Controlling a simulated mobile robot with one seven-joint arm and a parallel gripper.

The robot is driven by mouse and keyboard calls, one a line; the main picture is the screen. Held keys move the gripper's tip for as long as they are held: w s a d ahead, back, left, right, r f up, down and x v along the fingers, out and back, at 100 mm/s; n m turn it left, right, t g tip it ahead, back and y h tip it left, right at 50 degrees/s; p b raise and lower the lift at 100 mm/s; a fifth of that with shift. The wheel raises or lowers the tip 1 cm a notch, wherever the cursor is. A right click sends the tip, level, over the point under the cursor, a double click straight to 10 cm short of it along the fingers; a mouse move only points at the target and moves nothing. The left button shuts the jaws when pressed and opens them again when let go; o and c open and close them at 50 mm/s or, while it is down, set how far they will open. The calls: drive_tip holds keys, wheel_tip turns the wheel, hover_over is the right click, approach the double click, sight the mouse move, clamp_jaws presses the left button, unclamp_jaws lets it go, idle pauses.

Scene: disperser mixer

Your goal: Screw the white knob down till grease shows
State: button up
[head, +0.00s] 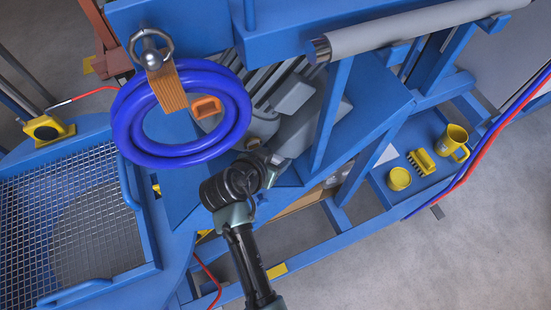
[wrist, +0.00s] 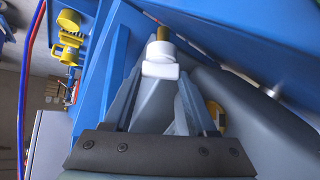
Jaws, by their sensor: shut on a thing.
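The white knob (wrist: 160,70) shows in the wrist view, with a short brass-yellow stem (wrist: 162,34) beyond it. My gripper (wrist: 160,78) is shut on the knob, one grey finger on each side of it. In the head view my gripper (head: 277,160) reaches in beside the grey motor housing (head: 262,125) under the blue frame. The knob cannot be made out in that view, where my wrist and the machine parts crowd the spot.
A blue hose coil (head: 128,130) with a wooden tag hangs left of my arm. A blue strut (head: 332,115) stands close on the right. A yellow mug (head: 453,143), brush (head: 421,162) and cup (head: 399,179) sit on a blue shelf. A mesh grate (head: 85,220) lies left.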

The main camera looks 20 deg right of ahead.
drive_tip(key=shift+w+a+f+m+g+h+b, duration=0.1)
drive_tip(key=shift+m+g+h+b, duration=0.4)
drive_tip(key=shift+m, duration=0.4)
drive_tip(key=o, duration=1.4)
drive_tip(key=shift+c, duration=0.2)
drive_tip(key=b+v, duration=0.1)
drive_tip(key=v, duration=1.2)
drive_tip(key=shift+b, duration=0.3)
drive_tip(key=shift+w, duration=0.1)
